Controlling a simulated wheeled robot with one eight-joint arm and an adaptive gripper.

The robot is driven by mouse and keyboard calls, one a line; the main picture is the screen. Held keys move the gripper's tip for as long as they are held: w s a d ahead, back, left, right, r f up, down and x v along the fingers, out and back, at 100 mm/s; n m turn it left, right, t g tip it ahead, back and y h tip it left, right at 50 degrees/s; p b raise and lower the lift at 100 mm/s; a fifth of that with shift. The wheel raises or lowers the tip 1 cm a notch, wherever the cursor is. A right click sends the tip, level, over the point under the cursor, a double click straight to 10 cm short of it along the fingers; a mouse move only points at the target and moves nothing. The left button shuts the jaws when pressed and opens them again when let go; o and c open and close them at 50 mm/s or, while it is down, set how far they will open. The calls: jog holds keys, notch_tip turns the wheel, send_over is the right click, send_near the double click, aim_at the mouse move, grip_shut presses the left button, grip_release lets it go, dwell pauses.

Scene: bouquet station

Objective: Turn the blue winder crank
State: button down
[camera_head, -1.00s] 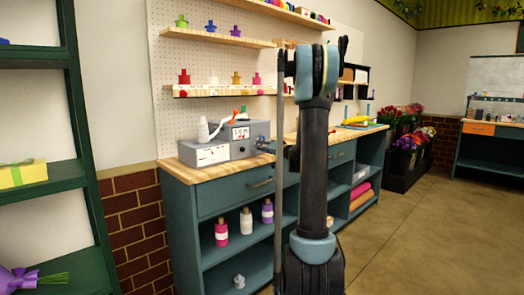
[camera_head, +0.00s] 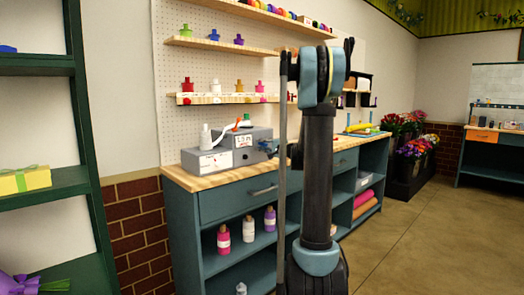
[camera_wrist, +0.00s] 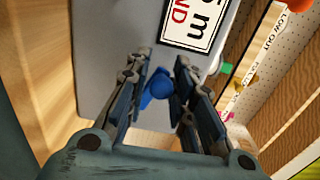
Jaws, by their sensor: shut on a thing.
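The blue winder crank (camera_wrist: 158,84) sits between the fingers of my gripper (camera_wrist: 165,72) in the wrist view. My gripper is shut on it. The grey winder box (camera_wrist: 108,35) lies beyond the fingers, with a white label (camera_wrist: 196,22) reading "5 m" in black and "ND" in red. In the head view the winder box (camera_head: 240,157) stands on the wooden counter, and the crank side (camera_head: 268,148) is at its right end. My arm hides part of the gripper there.
The wooden counter (camera_head: 190,180) runs to the right behind my arm. A white bottle (camera_head: 205,138) stands at the winder. Shelves with coloured spools (camera_head: 215,87) hang above on the pegboard. A green rack (camera_head: 75,150) stands at the left.

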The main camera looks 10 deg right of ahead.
jog(key=shift+w+d+r+m, duration=0.2)
jog(key=shift+d+r+m, duration=0.1)
jog(key=shift+m, duration=0.3)
jog(key=c, duration=1.5)
grip_release()
jog(key=shift+o, duration=0.2)
jog(key=shift+s, duration=0.1)
jog(key=v, duration=1.1)
jog(key=shift+s+d, duration=0.2)
jog(key=shift+s, duration=0.1)
jog(key=shift+f, duration=0.1)
